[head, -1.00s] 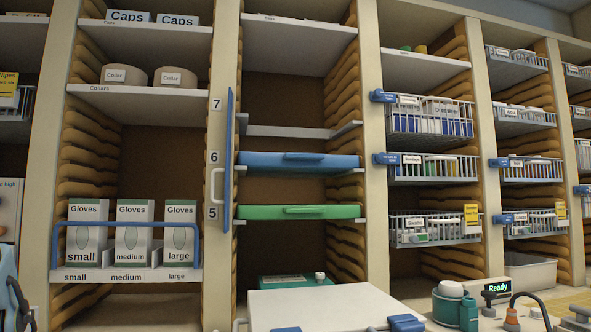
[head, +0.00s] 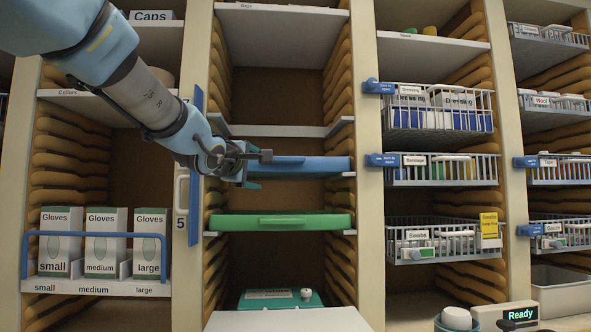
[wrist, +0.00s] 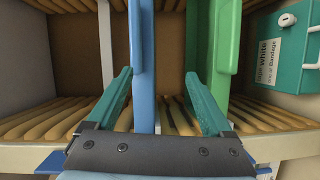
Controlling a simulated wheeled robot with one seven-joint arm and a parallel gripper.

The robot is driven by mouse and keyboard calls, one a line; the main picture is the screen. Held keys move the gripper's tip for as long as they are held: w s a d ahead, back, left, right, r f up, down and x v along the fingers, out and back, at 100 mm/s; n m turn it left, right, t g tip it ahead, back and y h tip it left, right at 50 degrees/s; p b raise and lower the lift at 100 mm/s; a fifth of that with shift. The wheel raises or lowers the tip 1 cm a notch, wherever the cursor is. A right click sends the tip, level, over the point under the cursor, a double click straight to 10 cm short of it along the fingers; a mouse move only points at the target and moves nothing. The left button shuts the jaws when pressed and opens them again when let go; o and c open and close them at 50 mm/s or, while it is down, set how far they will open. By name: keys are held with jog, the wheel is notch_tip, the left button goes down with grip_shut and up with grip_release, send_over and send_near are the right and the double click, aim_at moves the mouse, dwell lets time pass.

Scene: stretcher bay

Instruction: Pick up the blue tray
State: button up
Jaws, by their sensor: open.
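The blue tray (head: 310,167) lies level on its runners in the middle bay, above the green tray (head: 300,224). My gripper (head: 257,170) is open at the left part of the blue tray's front and hides that part in the head view. In the wrist view, which is turned sideways, the blue tray (wrist: 144,95) runs between the two teal fingers of my gripper (wrist: 158,76), nearer the left one. Whether a finger touches it I cannot tell. The green tray (wrist: 222,45) is beyond the right finger.
A blue upright bar (head: 194,215) stands on the post just left of the bay. A grey shelf (head: 278,131) is above the blue tray. A teal case (head: 280,299) sits below. Wire baskets (head: 440,112) project at the right, and glove boxes (head: 104,243) stand at the left.

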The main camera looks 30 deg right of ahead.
aim_at(283, 164)
jog(key=shift+h, duration=0.5)
jog(key=d+r, duration=0.1)
jog(key=d, duration=0.1)
jog(key=w+d+r, duration=0.1)
jog(key=d, duration=0.1)
jog(key=w+d+p, duration=0.1)
jog(key=d, duration=0.1)
jog(key=shift+d+r, duration=0.15)
jog(key=shift+r, duration=0.25)
jog(key=p+x, duration=0.2)
jog(key=x, duration=0.2)
jog(key=shift+w+d+r, duration=0.1)
jog(key=shift+w+d, duration=0.5)
jog(key=shift+c, duration=0.2)
grip_shut()
jog(key=shift+r, duration=0.1)
